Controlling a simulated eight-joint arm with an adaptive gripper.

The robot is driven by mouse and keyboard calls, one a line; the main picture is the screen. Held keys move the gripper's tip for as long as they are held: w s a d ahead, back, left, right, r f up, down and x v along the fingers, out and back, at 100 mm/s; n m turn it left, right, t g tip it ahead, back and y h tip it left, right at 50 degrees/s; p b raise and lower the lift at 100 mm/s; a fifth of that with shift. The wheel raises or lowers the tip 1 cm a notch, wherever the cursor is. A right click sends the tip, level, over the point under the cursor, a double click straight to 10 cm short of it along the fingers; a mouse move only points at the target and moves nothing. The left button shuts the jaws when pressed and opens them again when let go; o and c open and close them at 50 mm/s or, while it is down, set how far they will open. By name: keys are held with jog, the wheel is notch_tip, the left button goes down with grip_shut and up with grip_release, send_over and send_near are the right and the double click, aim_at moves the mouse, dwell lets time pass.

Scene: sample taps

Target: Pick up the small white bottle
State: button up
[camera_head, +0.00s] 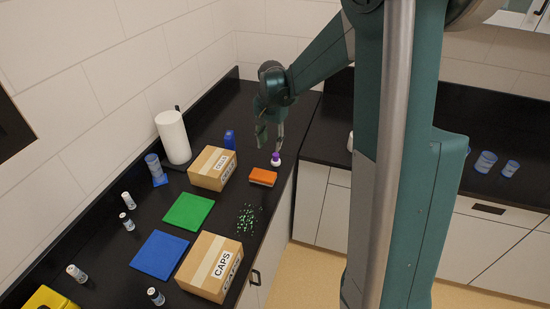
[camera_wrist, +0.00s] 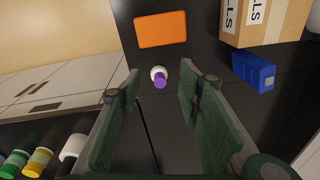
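A small white bottle with a purple cap (camera_head: 276,161) stands on the black counter near its front edge, beside an orange block. In the wrist view the same bottle (camera_wrist: 158,72) shows between and beyond the two finger pads, its purple cap toward me. My gripper (camera_head: 269,142) is above the counter close to the bottle, pointing down. In the wrist view my gripper (camera_wrist: 160,98) is open and empty, with a wide gap between its green pads. The bottle is not touched by either finger in that view.
The orange block (camera_head: 262,177), a cardboard box (camera_head: 205,178), a blue box (camera_head: 229,139) and a paper roll (camera_head: 173,137) stand nearby. A green mat (camera_head: 188,211), a blue mat (camera_head: 158,255) and a CAPS box (camera_head: 200,262) lie farther along, with several small vials to the left.

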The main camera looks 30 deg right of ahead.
jog(key=m+g+p, duration=0.1)
jog(key=m+p, duration=0.1)
jog(key=p, duration=0.1)
send_over(276, 154)
jog(key=f, duration=0.2)
jog(key=a+f, duration=0.1)
jog(key=f, duration=0.1)
jog(key=shift+s, duration=0.35)
jog(key=shift+w+d+f+p, duration=0.2)
jog(key=shift+d+f+p, duration=0.1)
jog(key=shift+d+f, duration=0.05)
jog(key=shift+f, duration=0.15)
jog(key=shift+f, duration=1.15)
jog(key=shift+f, duration=2.6)
jog(key=c, duration=1)
